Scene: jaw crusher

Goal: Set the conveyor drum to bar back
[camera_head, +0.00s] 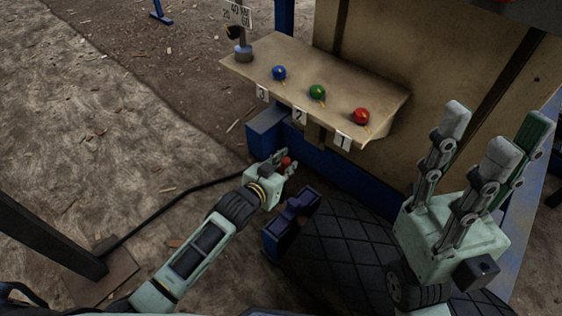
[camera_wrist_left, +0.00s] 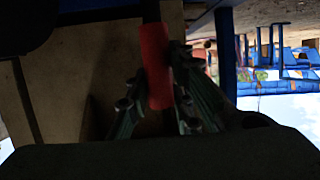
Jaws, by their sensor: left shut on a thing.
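A red cylindrical grip (camera_head: 286,162) is between the fingers of my left gripper (camera_head: 282,160), below the front of the shelf. In the left wrist view the red grip (camera_wrist_left: 156,65) stands upright between the fingers, and they are shut on it. What it is fixed to is hidden. A dark drum or belt with a diamond pattern (camera_head: 345,245) lies right of the left gripper; a blue bracket (camera_head: 284,232) is at its left end. My right gripper (camera_head: 492,135) is open and empty, fingers pointing up, at the right.
A tan shelf (camera_head: 330,75) carries a blue knob (camera_head: 279,73), a green knob (camera_head: 317,92) and a red knob (camera_head: 361,116), with tags 3, 2 and 1. A gauge sign (camera_head: 236,14) stands behind. A dark post (camera_head: 45,240) and a cable are at left. Open ground lies at upper left.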

